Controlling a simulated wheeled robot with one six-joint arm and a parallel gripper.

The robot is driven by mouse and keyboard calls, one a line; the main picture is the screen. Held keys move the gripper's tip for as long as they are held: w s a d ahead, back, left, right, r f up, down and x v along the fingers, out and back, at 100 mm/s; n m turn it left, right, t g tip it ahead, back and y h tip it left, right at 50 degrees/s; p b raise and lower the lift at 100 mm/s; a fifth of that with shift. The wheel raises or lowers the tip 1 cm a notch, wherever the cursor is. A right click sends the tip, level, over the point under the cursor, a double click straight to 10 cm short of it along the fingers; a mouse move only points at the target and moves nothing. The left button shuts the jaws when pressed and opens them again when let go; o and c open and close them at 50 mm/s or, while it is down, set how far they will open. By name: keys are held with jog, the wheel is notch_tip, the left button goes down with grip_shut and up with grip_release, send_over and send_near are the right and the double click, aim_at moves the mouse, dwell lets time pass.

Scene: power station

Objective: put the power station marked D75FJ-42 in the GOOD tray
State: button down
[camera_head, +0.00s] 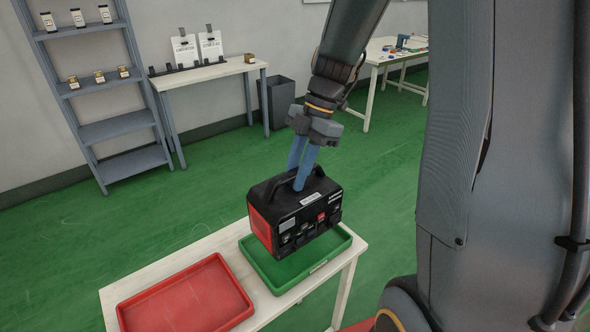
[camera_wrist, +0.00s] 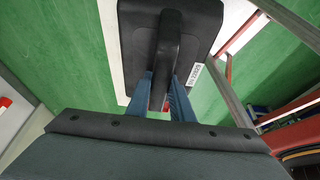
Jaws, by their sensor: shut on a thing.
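My gripper (camera_head: 303,165) is shut on the top handle of a black power station (camera_head: 297,214) with a red end panel. In the head view it hangs over the green tray (camera_head: 262,280), slightly tilted; whether its base touches the tray I cannot tell. A white label sits on its top; it also shows in the wrist view, too small to read surely. The wrist view shows the power station (camera_wrist: 203,28) and my gripper's blue fingers (camera_wrist: 163,92) around the handle. A red tray (camera_head: 190,300) lies left of the green tray. The green tray's label is not readable.
Both trays stand on a pale table (camera_head: 150,272). Behind are a grey shelf (camera_head: 120,126) with small items, a side table (camera_head: 205,72) with two paper signs, a grey bin (camera_head: 282,102), and another worktable (camera_head: 385,56). The green floor between is clear.

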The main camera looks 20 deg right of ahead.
jog(key=shift+f+b, duration=2.1)
jog(key=shift+f, duration=1)
jog(key=shift+f+b, duration=0.35)
jog(key=shift+f, duration=0.15)
jog(key=c, duration=1.5)
grip_release()
jog(key=shift+s+f, duration=0.1)
